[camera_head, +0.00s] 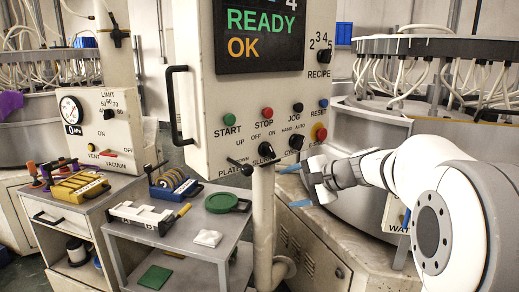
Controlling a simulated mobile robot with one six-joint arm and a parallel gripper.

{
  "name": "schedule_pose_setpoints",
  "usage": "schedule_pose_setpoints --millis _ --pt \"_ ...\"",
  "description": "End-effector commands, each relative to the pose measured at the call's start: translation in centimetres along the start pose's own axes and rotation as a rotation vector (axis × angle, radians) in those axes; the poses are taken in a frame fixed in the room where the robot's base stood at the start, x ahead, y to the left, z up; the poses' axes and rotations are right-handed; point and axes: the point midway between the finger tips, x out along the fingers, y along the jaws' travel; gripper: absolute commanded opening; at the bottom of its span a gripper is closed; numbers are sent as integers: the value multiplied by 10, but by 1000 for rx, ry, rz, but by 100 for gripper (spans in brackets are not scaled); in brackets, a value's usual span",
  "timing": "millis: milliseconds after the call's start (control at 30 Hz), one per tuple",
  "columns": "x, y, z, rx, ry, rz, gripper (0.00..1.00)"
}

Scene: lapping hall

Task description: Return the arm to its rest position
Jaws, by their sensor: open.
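My gripper (293,186) is at the arm's end, just below and right of the cabinet's lower edge. Its two blue-tipped fingers point left and stand apart, with nothing between them. The control cabinet (212,100) hangs on a post and has a screen (259,33) reading READY and OK. Its buttons and switches sit behind and above my gripper.
A grey cart (195,244) holds a white tray, a blue-and-yellow item, a green disc (222,202) and a white cloth (207,238). Left of it stands a vacuum panel (105,130) over a drawer unit. The cabinet's post (263,230) and the round machine (365,150) are close to my gripper.

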Motion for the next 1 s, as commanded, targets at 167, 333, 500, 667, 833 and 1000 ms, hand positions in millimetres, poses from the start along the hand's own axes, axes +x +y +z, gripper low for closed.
schedule_pose_setpoints --millis 167,333,500,667,833,1000 --pt "-37 72 84 -288 -23 334 69" --pt "-84 145 131 -576 -44 625 69" --pt "-125 197 151 -805 -60 833 69" --pt "-143 219 155 -913 -67 926 69" --pt "-145 222 155 -926 -69 937 69" --pt "-145 222 155 -926 -69 937 69"
